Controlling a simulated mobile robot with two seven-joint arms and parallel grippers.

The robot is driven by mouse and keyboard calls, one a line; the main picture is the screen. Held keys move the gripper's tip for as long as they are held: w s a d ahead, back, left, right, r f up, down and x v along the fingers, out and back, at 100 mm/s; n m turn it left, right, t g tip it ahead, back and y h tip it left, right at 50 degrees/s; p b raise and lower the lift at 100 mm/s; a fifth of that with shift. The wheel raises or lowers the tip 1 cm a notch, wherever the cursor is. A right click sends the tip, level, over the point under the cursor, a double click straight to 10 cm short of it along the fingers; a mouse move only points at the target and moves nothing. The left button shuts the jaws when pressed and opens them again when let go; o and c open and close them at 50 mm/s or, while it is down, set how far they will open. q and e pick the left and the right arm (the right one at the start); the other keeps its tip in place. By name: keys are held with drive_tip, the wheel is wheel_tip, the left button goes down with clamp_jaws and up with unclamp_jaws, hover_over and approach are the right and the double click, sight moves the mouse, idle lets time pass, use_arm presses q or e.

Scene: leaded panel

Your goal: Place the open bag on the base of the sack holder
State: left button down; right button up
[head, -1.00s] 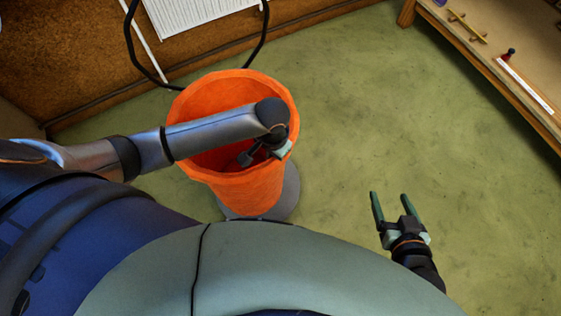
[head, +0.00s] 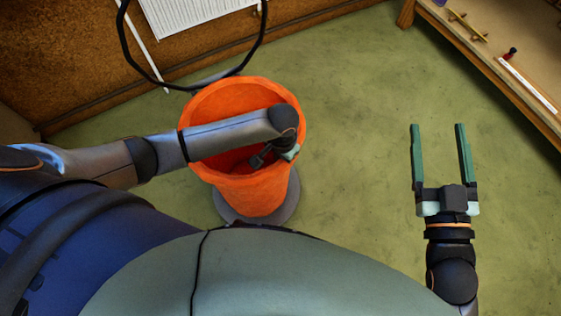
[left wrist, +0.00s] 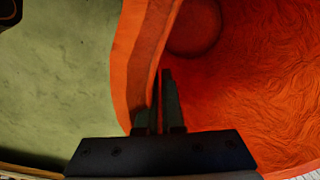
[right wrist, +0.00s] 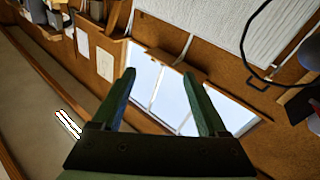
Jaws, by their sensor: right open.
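The open orange bag (head: 245,195) stands upright in the head view, mouth up, above the grey round base (head: 290,205) of the sack holder. The bag's lower end overlaps the base; I cannot tell whether it touches it. My left gripper (head: 288,152) is at the right side of the bag's rim. In the left wrist view its fingers (left wrist: 161,85) are close together with the orange wall (left wrist: 145,65) between them. The black hoop (head: 130,55) is behind the bag. My right gripper (head: 437,126) is open and empty over the floor at right; its fingers also show in the right wrist view (right wrist: 158,74).
A wooden bench (head: 490,75) with small items stands at the upper right. A white radiator (head: 195,15) is on the brown wall at the back. The green floor (head: 350,110) between the bag and the bench is clear.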

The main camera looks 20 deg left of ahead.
use_arm(q)
drive_tip(key=shift+f, duration=0.2)
use_arm(e)
drive_tip(key=shift+r, duration=0.5)
use_arm(q)
drive_tip(key=c, duration=1.5)
unclamp_jaws()
drive_tip(key=shift+f, duration=0.15)
drive_tip(key=o, duration=0.5)
drive_tip(key=shift+c, duration=0.2)
